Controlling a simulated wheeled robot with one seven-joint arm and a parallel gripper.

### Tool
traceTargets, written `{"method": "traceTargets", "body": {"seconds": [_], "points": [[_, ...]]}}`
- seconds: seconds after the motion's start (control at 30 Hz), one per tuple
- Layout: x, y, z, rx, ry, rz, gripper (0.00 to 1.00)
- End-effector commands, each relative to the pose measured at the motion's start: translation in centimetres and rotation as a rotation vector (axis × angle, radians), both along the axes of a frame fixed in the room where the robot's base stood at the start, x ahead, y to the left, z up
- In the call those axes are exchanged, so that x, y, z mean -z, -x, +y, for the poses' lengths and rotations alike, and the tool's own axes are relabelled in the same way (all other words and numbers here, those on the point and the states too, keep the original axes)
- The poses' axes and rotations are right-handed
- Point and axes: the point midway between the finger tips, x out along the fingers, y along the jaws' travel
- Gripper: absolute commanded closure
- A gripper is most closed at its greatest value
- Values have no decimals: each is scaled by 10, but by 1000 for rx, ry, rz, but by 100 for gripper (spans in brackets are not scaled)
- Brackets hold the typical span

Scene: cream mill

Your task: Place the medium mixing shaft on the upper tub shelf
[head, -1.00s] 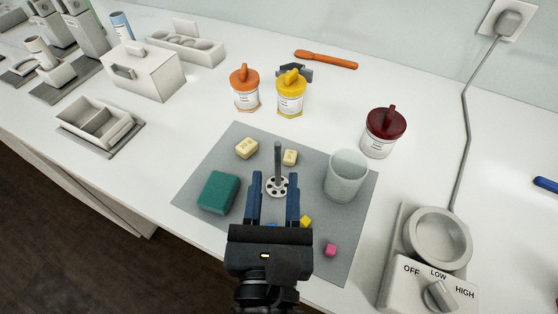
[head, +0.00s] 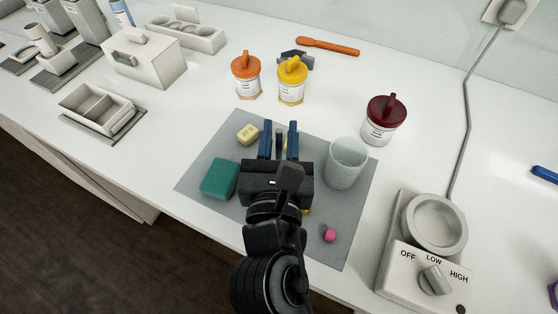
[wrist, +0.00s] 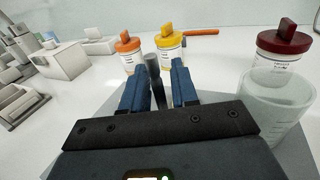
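The mixing shaft, a grey upright rod (wrist: 153,68), stands between the two blue fingers of my gripper (head: 280,127). In the wrist view the fingers (wrist: 159,66) are spread, with a gap visible at the right of the rod. The shaft's perforated round foot is hidden behind my gripper now. A white tub with two compartments (head: 97,106) sits on a grey base at the left of the counter. I cannot tell whether one of its compartments is the upper tub shelf.
Orange-lidded (head: 246,77), yellow-lidded (head: 291,80) and red-lidded jars (head: 383,120) stand behind. A hotplate (head: 433,225) is at right.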

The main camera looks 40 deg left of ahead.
Motion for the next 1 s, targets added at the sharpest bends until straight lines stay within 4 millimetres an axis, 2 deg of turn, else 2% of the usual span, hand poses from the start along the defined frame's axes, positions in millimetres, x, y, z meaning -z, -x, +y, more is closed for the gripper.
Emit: {"method": "traceTargets", "body": {"seconds": [0.03,0.3,0.83,1.0], "points": [[0,0,0,0,0,0,77],[0,0,0,0,0,0,100],[0,0,0,0,0,0,100],[-8,0,0,0,-2,0,100]]}}
